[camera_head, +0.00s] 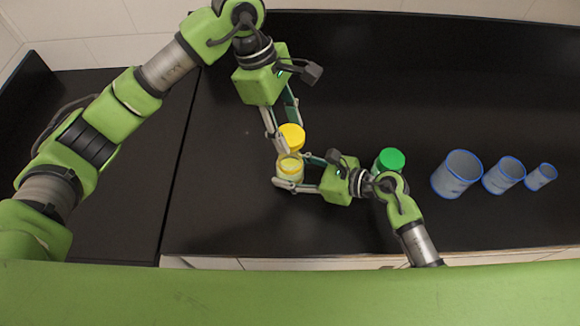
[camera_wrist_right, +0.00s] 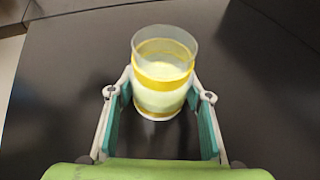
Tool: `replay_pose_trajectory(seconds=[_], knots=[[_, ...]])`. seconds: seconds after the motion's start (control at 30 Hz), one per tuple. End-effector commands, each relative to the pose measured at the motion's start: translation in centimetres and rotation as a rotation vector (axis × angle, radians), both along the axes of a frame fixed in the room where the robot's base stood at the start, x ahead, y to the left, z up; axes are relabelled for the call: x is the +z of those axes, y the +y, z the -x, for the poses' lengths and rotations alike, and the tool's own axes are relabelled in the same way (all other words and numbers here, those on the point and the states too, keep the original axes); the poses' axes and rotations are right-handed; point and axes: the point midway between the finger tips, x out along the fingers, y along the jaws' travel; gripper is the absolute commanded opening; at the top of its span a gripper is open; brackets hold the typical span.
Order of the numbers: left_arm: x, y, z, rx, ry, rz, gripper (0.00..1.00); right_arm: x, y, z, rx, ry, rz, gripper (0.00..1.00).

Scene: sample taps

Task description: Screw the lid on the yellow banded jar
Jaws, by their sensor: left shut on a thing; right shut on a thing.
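The yellow banded jar (camera_head: 290,170) stands on the dark counter, upright and open. In the right wrist view the jar (camera_wrist_right: 163,95) is clear glass with yellow bands and pale yellow contents. My right gripper (camera_head: 291,172) is shut on its sides, with one finger left and one right of it in the wrist view (camera_wrist_right: 160,105). My left gripper (camera_head: 285,137) is shut on the yellow lid (camera_head: 292,134), which appears just above the jar in the head view. The lid does not show in the wrist view, so its height over the jar is unclear.
A jar with a green lid (camera_head: 389,160) stands just right of my right gripper, close to that arm.

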Motion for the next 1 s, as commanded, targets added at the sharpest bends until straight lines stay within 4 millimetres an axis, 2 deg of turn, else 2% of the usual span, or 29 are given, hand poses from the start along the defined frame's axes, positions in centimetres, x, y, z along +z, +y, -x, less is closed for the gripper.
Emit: replay_pose_trajectory(seconds=[0.3,0.4,1.0], knots=[[-4.1,0.1,0.1,0.001,0.003,0.003,0.35,0.0,0.0,0.0,0.0,0.0,0.0,0.07],[-4.9,0.0,0.1,0.001,0.002,0.004,0.35,0.0,0.0,0.0,0.0,0.0,0.0,0.07],[-5.2,0.0,0.0,0.0,0.001,0.004,0.35,0.0,0.0,0.0,0.0,0.0,0.0,0.07]])
